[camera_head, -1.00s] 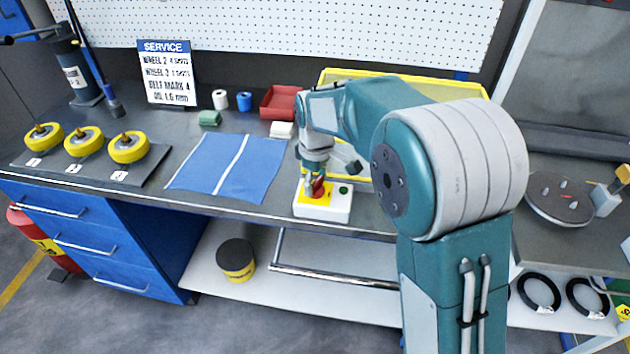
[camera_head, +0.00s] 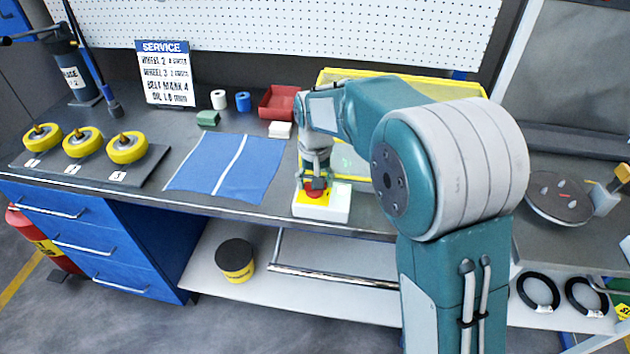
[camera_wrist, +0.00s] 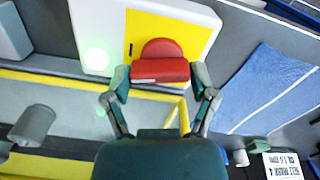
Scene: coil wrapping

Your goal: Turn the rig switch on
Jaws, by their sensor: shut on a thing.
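The rig switch is a white box (camera_head: 338,208) with a yellow plate and a red knob (camera_head: 316,190), near the bench's front edge. In the wrist view the red knob (camera_wrist: 160,66) sits between the two fingers of my gripper (camera_wrist: 160,80), which is shut on it. My gripper (camera_head: 315,184) comes down on the knob from above in the head view. A round lamp (camera_wrist: 97,60) on the box glows pale green in the wrist view. A short black mark (camera_wrist: 131,50) shows on the yellow plate beside the knob.
A yellow-rimmed tray (camera_head: 400,83) lies behind the switch, partly hidden by my arm. A blue cloth (camera_head: 215,170) lies to the left. Yellow wheels (camera_head: 127,148) stand farther left. A red bin (camera_head: 278,102) and small blocks stand behind.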

